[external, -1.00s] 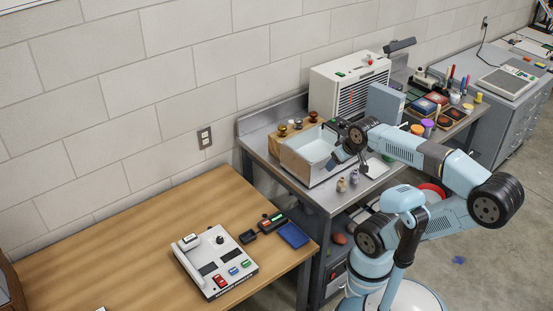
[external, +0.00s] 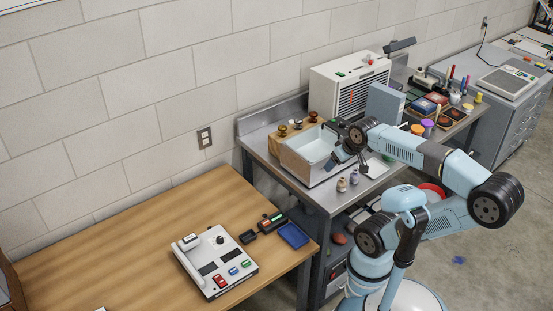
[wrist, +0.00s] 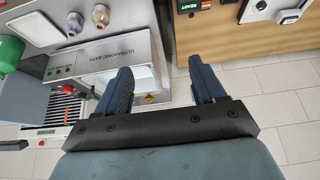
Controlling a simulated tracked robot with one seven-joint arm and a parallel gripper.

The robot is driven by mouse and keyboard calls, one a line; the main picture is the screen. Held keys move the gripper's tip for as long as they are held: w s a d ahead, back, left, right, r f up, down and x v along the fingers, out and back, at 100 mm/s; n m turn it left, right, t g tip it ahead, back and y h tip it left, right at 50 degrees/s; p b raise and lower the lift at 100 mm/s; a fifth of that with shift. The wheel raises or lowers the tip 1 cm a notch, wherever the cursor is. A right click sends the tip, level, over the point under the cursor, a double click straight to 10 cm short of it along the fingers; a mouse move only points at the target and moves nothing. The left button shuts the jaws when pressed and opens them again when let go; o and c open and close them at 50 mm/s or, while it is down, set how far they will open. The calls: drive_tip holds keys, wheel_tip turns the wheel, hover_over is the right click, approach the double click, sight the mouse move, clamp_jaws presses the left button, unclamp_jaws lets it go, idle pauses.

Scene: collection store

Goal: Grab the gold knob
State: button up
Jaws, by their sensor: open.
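Several small round knobs stand on a wooden block behind the bath in the external view. The leftmost one, dark gold (external: 282,130), looks most like the gold knob; at this size the colours are hard to tell apart. My gripper (external: 350,159) is over the right end of the ultrasonic bath (external: 298,166), to the right of the knobs and apart from them. In the wrist view my gripper (wrist: 160,68) is open, with nothing between its fingers. A small gold-orange spot (wrist: 150,98) shows beside the left finger; I cannot tell if it is the knob.
Two small bottles (external: 341,185) (external: 354,177) stand on the bench in front of the bath. A white vented unit (external: 345,85) and a blue-grey box (external: 385,105) stand behind my gripper. A wooden table (external: 120,250) with a control box (external: 215,262) is at the left.

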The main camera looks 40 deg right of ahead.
wheel_tip(320, 180, up, 5)
drive_tip(key=w+d+n+g+h, duration=0.3)
drive_tip(key=w+d+n+h, duration=0.15)
drive_tip(key=w, duration=0.85)
drive_tip(key=w+d+n+g+h, duration=0.35)
drive_tip(key=w+n, duration=0.25)
drive_tip(key=w, duration=0.7)
drive_tip(key=w+a+n+h, duration=0.4)
drive_tip(key=w+a+h, duration=0.15)
drive_tip(key=w, duration=0.35)
drive_tip(key=w+a+n+h, duration=0.4)
drive_tip(key=w+a+h, duration=0.15)
drive_tip(key=w, duration=0.35)
drive_tip(key=y, duration=0.1)
approach(282, 126)
drive_tip(key=shift+m+t, duration=0.25)
drive_tip(key=shift+t, duration=0.2)
drive_tip(key=d, duration=1)
drive_tip(key=shift+s+d+f, duration=0.15)
drive_tip(key=shift+s+f, duration=0.05)
drive_tip(key=shift+f, duration=0.05)
drive_tip(key=c, duration=1.2)
